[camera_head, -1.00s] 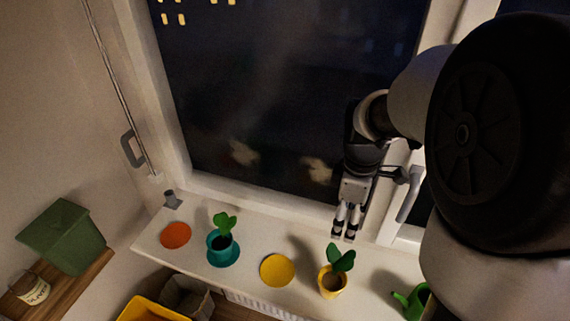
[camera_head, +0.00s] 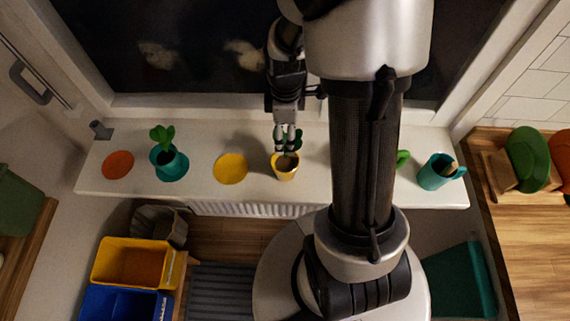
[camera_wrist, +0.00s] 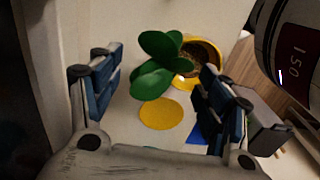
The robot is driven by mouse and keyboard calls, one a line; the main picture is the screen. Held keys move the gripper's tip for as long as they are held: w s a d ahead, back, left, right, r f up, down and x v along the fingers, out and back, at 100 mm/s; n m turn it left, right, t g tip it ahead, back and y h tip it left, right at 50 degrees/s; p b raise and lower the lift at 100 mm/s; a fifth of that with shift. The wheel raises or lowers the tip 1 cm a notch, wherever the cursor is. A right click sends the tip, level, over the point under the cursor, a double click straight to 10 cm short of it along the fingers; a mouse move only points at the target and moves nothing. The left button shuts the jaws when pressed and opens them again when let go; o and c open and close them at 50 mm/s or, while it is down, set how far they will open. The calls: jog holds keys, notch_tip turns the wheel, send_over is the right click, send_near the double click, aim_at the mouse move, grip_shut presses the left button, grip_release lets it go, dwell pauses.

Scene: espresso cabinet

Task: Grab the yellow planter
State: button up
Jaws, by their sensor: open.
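The yellow planter (camera_head: 284,171) stands upright on the white windowsill (camera_head: 325,187) with a green plant in it. My gripper (camera_head: 285,150) is just above and behind the planter, pointing down, its fingers overlapping the plant in this view. In the wrist view the planter (camera_wrist: 205,58) lies beyond the fingers, toward the right finger, with soil inside and green leaves (camera_wrist: 158,62) between the open fingers of my gripper (camera_wrist: 155,95). Nothing is held. I cannot tell whether the fingers touch the leaves.
A yellow disc (camera_head: 230,169) lies left of the planter, then a teal planter (camera_head: 168,163) and an orange disc (camera_head: 118,165). A teal mug-like can (camera_head: 437,172) stands at the right. The window is close behind. Bins (camera_head: 133,263) stand below the sill.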

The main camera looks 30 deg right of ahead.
aim_at(285, 157)
notch_tip(285, 157, down, 2)
jog(key=shift+f, duration=0.2)
grip_shut()
dwell(0.9)
